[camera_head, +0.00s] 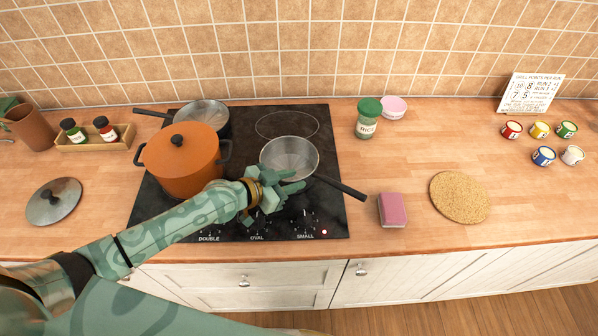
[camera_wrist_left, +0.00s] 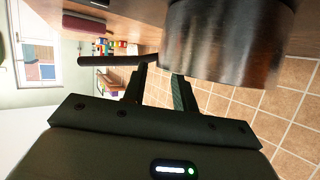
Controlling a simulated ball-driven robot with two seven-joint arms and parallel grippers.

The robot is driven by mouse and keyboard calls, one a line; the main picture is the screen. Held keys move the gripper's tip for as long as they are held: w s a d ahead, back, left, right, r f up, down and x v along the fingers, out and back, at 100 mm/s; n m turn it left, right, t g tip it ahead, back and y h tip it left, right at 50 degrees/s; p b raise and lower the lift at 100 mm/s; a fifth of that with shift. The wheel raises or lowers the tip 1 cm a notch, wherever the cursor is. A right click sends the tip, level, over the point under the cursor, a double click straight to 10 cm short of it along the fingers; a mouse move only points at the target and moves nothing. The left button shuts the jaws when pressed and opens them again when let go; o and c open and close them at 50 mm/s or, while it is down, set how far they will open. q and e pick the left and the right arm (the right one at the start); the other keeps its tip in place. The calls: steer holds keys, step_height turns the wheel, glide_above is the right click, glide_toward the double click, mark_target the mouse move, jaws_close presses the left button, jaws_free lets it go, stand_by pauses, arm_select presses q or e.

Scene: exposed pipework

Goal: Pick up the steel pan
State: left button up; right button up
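A steel pan (camera_head: 289,157) sits on the right front of the black hob, with its dark handle pointing right and toward the front edge. My left gripper (camera_head: 295,181) is at the pan's near side, close to where the handle joins. In the left wrist view, the pan's wall (camera_wrist_left: 225,40) fills the upper right and the handle (camera_wrist_left: 112,60) runs left from it. The fingers (camera_wrist_left: 160,76) are apart with nothing clearly between them, their tips near the handle's root. I cannot tell whether they touch the pan. My right gripper is not in view.
An orange pot (camera_head: 180,162) stands left of the pan, under my left forearm's reach. Another metal pan (camera_head: 207,117) stands behind it. A pink sponge (camera_head: 392,210), a cork mat (camera_head: 459,197) and a green-lidded rice jar (camera_head: 367,120) are to the right. A lid (camera_head: 52,203) lies left.

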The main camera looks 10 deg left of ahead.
mark_target(302, 179)
arm_select(q)
steer(key=x, duration=0.3)
steer(key=shift+w+d+f, duration=0.1)
steer(key=shift+d, duration=0.15)
jaws_close()
